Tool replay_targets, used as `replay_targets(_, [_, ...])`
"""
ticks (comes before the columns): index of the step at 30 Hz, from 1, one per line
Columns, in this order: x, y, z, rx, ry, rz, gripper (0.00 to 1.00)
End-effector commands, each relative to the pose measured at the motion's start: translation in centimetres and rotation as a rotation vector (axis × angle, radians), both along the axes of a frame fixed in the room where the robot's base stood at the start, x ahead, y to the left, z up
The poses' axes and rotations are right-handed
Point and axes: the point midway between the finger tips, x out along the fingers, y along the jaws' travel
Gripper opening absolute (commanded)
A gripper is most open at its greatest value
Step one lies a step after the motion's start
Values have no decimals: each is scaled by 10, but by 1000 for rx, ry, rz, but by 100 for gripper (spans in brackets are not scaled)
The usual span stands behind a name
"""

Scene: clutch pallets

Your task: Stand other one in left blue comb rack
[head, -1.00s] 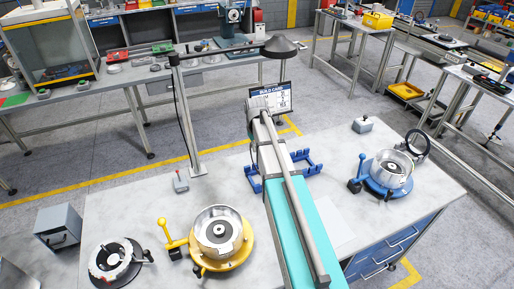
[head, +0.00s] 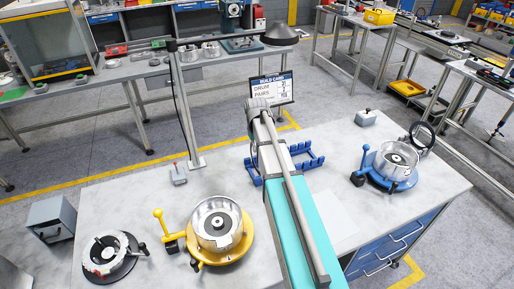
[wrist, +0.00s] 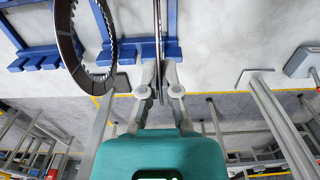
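My gripper (wrist: 160,85) is shut on a thin plate (wrist: 157,50), seen edge-on as a dark grey strip between the fingertips in the wrist view. A dark ring (wrist: 66,40) with a toothed inner edge is left of it, in front of blue rack parts; whether it rests in a slot is unclear. Blue comb rack parts show left (wrist: 40,60) and centre (wrist: 136,52) in the wrist view. In the head view blue rack parts show left (head: 253,174) and right (head: 311,160) of my arm, which hides my gripper and the held plate.
A yellow fixture (head: 240,249) with a metal drum stands front left, a blue fixture (head: 372,178) with a drum at right. A black round part (head: 112,268) lies far left. A build card screen (head: 271,88) and post (head: 188,120) stand at the bench's back edge.

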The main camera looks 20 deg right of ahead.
Motion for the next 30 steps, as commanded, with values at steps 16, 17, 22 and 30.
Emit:
replay_targets(16, [0, -1, -12, 0, 0, -1, 0])
replay_targets(17, [0, -1, -12, 0, 0, -1, 0])
replay_targets(22, [0, -1, -12, 0, 0, -1, 0])
replay_targets(30, [0, -1, -12, 0, 0, -1, 49])
